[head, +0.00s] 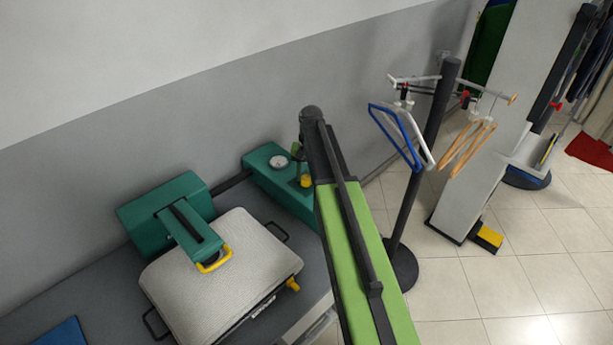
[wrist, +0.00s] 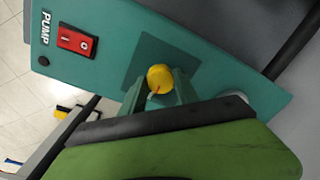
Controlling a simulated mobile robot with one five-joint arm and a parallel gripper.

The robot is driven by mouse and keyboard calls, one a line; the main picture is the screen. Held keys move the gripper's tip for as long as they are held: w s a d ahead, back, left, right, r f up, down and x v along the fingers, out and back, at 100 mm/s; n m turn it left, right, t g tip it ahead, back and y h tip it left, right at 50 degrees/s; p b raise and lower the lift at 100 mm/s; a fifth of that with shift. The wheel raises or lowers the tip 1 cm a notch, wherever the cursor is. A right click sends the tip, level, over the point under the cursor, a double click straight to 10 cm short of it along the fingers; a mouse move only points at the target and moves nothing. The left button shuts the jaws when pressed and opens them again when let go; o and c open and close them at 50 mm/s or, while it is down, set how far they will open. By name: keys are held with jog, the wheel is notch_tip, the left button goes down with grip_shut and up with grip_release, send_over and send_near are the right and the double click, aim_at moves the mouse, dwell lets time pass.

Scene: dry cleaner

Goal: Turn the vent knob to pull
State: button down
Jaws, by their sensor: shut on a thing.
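The yellow vent knob (wrist: 160,78) sits on the face of the green pump box (wrist: 205,55) in the wrist view. It has a small red mark near its lower left. My gripper (wrist: 160,90) is at the knob, with a finger on either side, shut on it. In the head view the knob (head: 306,181) shows on the green box (head: 268,178), just left of my green arm. My gripper is mostly hidden behind the arm there. The setting that the knob points to cannot be read.
A red rocker switch (wrist: 76,41) beside the word PUMP is on the same box. A pressing machine with a pale padded board (head: 220,270) stands left on the grey table. A dark post (head: 425,150) with hangers (head: 400,130) stands right.

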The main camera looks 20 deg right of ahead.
aim_at(309, 179)
jog(key=shift+m, duration=0.6)
jog(key=c, duration=0.9)
grip_release()
jog(key=r+p, duration=1.7)
jog(key=shift+s+d+r, duration=0.2)
jog(key=shift+s+d, duration=0.15)
jog(key=shift+d, duration=0.05)
jog(key=shift+f, duration=0.1)
